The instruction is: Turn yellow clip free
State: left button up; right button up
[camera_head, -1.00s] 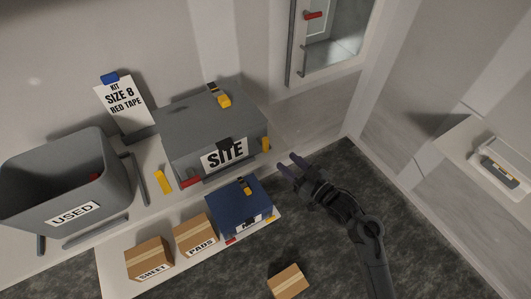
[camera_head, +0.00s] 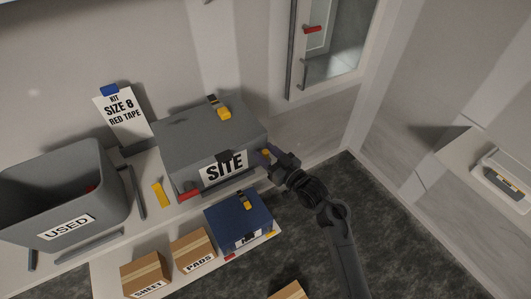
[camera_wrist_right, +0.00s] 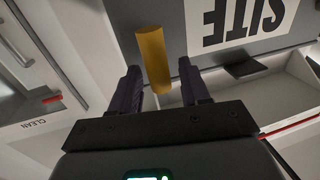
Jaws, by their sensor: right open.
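The grey box marked SITE (camera_head: 190,138) stands on the bench with its lid down. A yellow clip (camera_head: 266,153) sits at the right end of its front face; in the right wrist view the clip (camera_wrist_right: 153,58) is an upright yellow bar beside the upside-down SITE label. A second yellow bar (camera_head: 160,195) stands at the box's left. My right gripper (camera_head: 271,157) is at the right clip, which it partly hides. In the wrist view the fingers (camera_wrist_right: 161,82) are open, one on each side of the clip, with gaps visible. My left gripper is out of view.
A blue box (camera_head: 232,216) and small cartons marked PADS (camera_head: 194,250) and SHEET (camera_head: 145,272) sit on the lower shelf. A grey USED bin (camera_head: 62,195) stands at left, near a SIZE 8 RED TAPE card (camera_head: 123,115). Floor right of my arm is clear.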

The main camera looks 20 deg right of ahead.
jog(key=shift+w+a, duration=0.1)
jog(key=shift+w, duration=0.15)
jog(key=shift+c, duration=0.4)
grip_shut()
